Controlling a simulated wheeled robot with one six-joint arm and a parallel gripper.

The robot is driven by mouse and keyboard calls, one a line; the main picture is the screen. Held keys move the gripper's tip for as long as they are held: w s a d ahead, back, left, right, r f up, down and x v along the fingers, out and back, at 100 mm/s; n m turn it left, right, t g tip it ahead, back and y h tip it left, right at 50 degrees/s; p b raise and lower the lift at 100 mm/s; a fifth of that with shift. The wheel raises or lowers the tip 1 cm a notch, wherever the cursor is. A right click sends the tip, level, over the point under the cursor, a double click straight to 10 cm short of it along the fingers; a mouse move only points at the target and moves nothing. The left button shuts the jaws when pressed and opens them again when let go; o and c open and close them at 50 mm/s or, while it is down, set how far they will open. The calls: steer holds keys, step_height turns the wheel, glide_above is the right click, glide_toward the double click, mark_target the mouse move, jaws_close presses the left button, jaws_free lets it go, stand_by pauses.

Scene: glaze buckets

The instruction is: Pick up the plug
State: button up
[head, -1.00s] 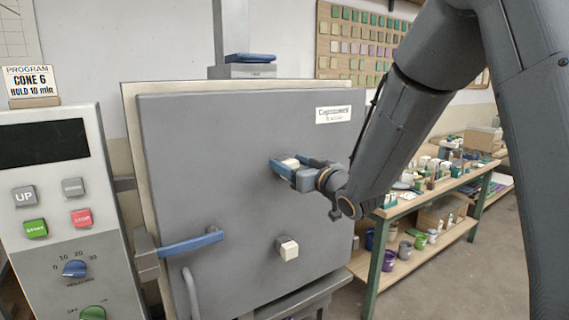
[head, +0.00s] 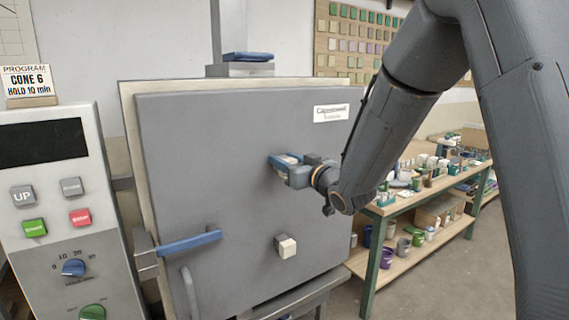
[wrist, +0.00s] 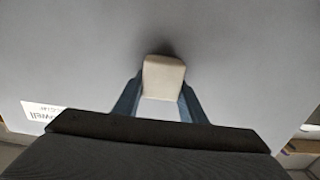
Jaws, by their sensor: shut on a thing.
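A cream block-shaped plug (wrist: 163,78) sits at the grey kiln door (head: 200,140), between the blue fingers of my gripper (wrist: 160,108). In the head view my gripper (head: 286,165) is at the upper part of the door, and its fingers mostly cover this plug. My gripper is shut on it. I cannot tell how far the plug is still in the door. A second cream plug (head: 287,246) sticks out of the door lower down, apart from my gripper.
A blue door handle (head: 190,241) is at the lower left of the door. A control panel (head: 60,200) with buttons and knobs stands at left. A wooden bench (head: 425,195) with pots and buckets stands at right, with open floor in front of it.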

steer(key=shift+b, duration=0.35)
steer(key=shift+s+d, duration=0.2)
steer(key=shift+s, duration=0.05)
steer(key=b+v, duration=0.3)
steer(key=v, duration=1.4)
steer(key=shift+s, duration=0.2)
